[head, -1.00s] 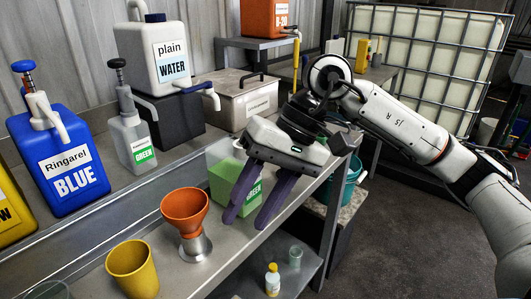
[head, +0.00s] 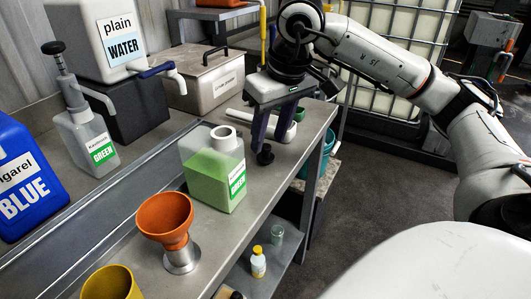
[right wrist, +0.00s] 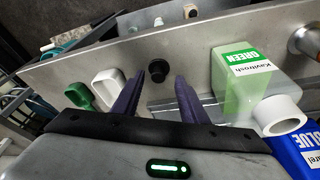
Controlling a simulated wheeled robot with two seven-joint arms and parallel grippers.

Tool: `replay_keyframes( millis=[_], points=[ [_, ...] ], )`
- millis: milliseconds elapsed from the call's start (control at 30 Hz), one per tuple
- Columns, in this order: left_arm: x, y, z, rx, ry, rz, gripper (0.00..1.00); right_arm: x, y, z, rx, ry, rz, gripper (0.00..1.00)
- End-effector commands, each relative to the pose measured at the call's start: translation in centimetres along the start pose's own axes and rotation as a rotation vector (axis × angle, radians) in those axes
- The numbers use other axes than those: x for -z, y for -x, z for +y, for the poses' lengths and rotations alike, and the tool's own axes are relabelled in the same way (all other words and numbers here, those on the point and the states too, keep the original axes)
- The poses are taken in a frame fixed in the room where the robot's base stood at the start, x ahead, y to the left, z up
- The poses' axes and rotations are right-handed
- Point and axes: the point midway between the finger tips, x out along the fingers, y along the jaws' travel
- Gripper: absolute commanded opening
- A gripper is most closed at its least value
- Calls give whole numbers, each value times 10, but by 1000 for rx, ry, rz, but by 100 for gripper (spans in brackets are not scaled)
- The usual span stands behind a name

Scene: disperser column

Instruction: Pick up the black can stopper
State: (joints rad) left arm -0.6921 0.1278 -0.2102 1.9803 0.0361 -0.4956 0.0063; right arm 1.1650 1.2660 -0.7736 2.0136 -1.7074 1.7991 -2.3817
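The black can stopper (head: 265,155) stands on the grey metal bench near its front edge, to the right of the translucent green can. My right gripper (head: 270,145) points down over it, with its two purple fingers apart. In the right wrist view the stopper (right wrist: 158,70) lies between and just beyond the open fingertips (right wrist: 160,79). I cannot tell whether a finger touches it. The green can (head: 213,170) has a wide white neck and stands upright. My left gripper is not in view.
White and green tool-like parts (right wrist: 95,92) lie close beside the fingers. An orange funnel (head: 165,218) on a metal stand is at the front left. A grey box (head: 205,80) stands behind the gripper. The bench edge drops to a lower shelf with a small bottle (head: 258,262).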

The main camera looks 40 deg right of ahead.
Motion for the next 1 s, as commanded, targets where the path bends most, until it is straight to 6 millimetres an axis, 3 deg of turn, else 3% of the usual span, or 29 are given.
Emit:
replay_keyframes(
  millis=[200,467,500,733,1000],
  points=[
    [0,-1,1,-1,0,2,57,1,-31,3,1,1,-3,39],
    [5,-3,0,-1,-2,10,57,1,-34,3,0,0,-1,39],
    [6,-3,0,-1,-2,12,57,1,-34,3,1,0,-1,38],
    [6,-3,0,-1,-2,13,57,1,-34,3,1,0,-1,0],
    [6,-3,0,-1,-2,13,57,1,-34,2,1,0,-1,0]
  ],
)
